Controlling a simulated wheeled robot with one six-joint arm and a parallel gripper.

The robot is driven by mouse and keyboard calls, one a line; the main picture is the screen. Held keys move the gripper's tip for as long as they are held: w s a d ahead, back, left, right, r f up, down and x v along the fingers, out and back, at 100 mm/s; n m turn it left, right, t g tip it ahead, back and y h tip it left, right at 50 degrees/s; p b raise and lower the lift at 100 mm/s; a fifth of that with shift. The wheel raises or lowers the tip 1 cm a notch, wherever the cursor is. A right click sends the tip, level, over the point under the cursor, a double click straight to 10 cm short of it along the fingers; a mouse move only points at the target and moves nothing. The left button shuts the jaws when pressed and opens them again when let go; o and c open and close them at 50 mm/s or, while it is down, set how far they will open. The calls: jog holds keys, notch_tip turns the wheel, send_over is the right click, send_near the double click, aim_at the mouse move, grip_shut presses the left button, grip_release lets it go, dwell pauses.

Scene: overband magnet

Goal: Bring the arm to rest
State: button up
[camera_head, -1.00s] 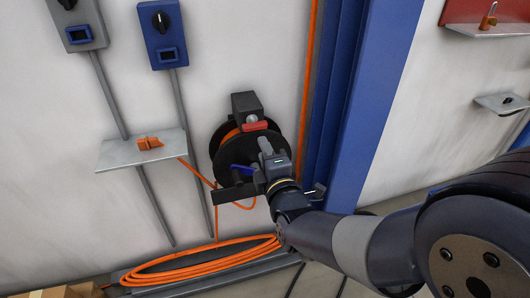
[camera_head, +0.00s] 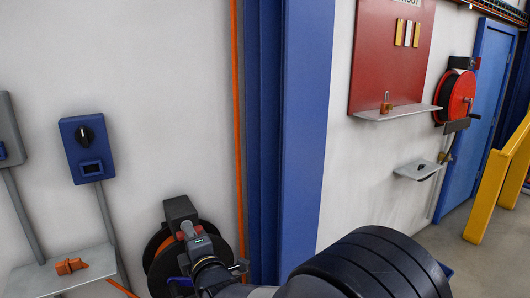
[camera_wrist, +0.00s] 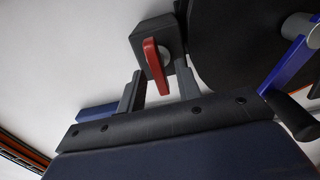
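My gripper (camera_head: 192,236) is at the lower middle of the head view, in front of a black cable reel (camera_head: 161,245) on the white wall. In the wrist view my gripper (camera_wrist: 160,80) is open, its two grey fingers apart. A red lever (camera_wrist: 155,65) on a black box (camera_wrist: 164,33) shows between and beyond the fingers; I cannot tell whether they touch it. The reel's black disc (camera_wrist: 235,45) and a blue crank (camera_wrist: 290,68) are at the right. My forearm covers part of the reel in the head view.
A blue switch box (camera_head: 87,148) and a shelf with an orange object (camera_head: 71,266) are at the left. A blue column (camera_head: 303,130) stands right of the reel. Farther right are a red board (camera_head: 385,70), a red reel (camera_head: 458,97) and a yellow rail (camera_head: 490,185).

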jog(key=shift+x, duration=0.95)
jog(key=p+v, duration=0.2)
jog(key=v, duration=0.9)
jog(key=b+x, duration=0.2)
jog(key=x, duration=0.9)
jog(key=shift+w, duration=0.1)
jog(key=shift+r+m, duration=0.15)
jog(key=shift+m, duration=0.65)
jog(key=m+p, duration=0.1)
jog(key=m, duration=0.4)
jog(key=shift+r+m, duration=0.1)
jog(key=shift+m, duration=0.2)
jog(key=shift+d, duration=0.15)
